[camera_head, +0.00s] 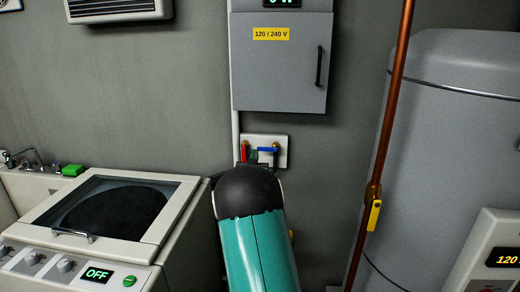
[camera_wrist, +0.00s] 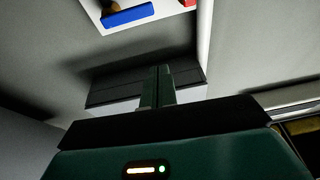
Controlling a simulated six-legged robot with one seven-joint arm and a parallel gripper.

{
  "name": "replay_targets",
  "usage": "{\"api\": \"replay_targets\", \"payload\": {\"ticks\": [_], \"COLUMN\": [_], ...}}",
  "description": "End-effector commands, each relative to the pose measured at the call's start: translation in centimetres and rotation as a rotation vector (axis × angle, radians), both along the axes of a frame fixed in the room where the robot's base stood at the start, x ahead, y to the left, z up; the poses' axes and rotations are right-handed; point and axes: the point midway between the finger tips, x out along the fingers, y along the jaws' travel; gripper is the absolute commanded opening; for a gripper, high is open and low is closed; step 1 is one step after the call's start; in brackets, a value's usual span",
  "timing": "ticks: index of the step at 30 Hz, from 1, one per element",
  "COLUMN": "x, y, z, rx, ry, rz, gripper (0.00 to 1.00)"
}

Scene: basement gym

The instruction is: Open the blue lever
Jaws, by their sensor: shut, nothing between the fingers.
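The blue lever (camera_head: 268,149) is on a white wall plate (camera_head: 283,161) in the head view, lying roughly horizontal beside a brass fitting. The red lever (camera_head: 245,150) stands upright to its left. In the wrist view the blue lever (camera_wrist: 127,16) is at the top edge, on the white plate (camera_wrist: 160,20), which is cut off by the frame. My gripper (camera_wrist: 158,70) is shut and empty, and its fingertips appear apart from the lever. In the head view my arm covers the area below the plate and hides most of the gripper.
A grey electrical box (camera_head: 281,75) hangs above the plate. A white top-loading washer (camera_head: 105,215) stands at left. A copper pipe (camera_head: 392,95) with a yellow lever (camera_head: 374,215) runs at right, before a grey tank (camera_head: 455,150). Bare wall lies between plate and pipe.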

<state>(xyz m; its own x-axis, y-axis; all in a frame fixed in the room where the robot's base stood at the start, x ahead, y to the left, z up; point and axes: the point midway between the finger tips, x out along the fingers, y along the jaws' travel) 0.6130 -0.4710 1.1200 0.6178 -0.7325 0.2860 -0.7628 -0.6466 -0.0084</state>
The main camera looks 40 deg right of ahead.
Motion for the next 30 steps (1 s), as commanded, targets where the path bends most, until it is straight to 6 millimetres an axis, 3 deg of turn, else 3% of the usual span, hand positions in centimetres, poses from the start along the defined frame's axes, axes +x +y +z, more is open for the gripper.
{"api": "replay_targets", "payload": {"ticks": [3, 16, 30], "x": [-0.5, -0.3, 4.0], "y": [-1.2, -1.5, -6.9], "z": [-0.6, -0.5, 1.9], "rx": [-0.038, -0.042, -0.042], "ry": [-0.02, -0.024, -0.025], "rz": [-0.027, -0.03, -0.029], "gripper": [0.0, 0.0, 0.0]}}
